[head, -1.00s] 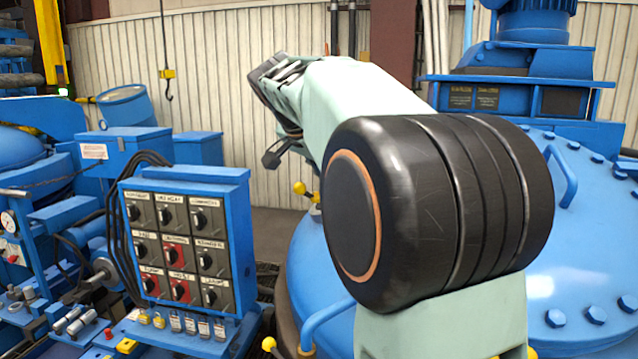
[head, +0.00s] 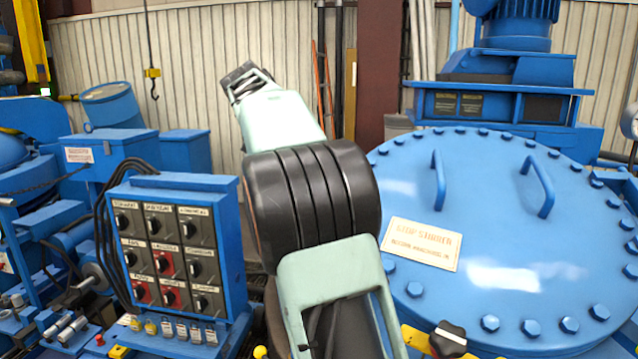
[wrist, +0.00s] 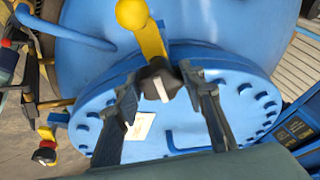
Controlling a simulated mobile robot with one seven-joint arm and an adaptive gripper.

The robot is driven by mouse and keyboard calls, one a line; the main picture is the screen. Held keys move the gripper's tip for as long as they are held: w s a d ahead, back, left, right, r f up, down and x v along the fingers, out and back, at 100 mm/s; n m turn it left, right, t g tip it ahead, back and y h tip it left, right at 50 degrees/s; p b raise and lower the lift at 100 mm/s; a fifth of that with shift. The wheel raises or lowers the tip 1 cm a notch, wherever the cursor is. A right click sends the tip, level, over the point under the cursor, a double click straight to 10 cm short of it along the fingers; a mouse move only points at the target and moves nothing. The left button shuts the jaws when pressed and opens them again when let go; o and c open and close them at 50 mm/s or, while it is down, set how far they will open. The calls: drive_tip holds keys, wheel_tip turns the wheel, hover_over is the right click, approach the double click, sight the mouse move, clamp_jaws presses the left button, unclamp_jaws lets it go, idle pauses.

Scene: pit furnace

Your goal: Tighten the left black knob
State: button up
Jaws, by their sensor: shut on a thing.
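A black knob (wrist: 158,84) with a white pointer line sits at the end of a yellow arm with a round yellow ball (wrist: 131,14) in the wrist view. My gripper (wrist: 160,88) has one dark finger on each side of this knob and is shut on it. The fingers hide parts of its sides. A second black knob (wrist: 45,155) with a red ring shows at the lower left of the wrist view. A black knob (head: 449,338) on a yellow bar also shows at the bottom of the head view.
The blue bolted lid (head: 480,190) has two raised handles (head: 438,180) and a warning plate (head: 421,243). A blue switch panel (head: 222,200) with several dials stands left of my arm. A hook (head: 153,88) hangs before the wall.

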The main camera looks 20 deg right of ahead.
drive_tip(key=shift+m+p, duration=0.3)
drive_tip(key=shift+m, duration=0.3)
drive_tip(key=o, duration=1.2)
drive_tip(key=shift+d, duration=0.1)
drive_tip(key=shift+c, duration=0.2)
drive_tip(key=shift+r, duration=0.1)
drive_tip(key=v, duration=1.1)
drive_tip(key=shift+w+r, duration=0.15)
drive_tip(key=shift+r, duration=0.25)
drive_tip(key=shift+a, duration=0.2)
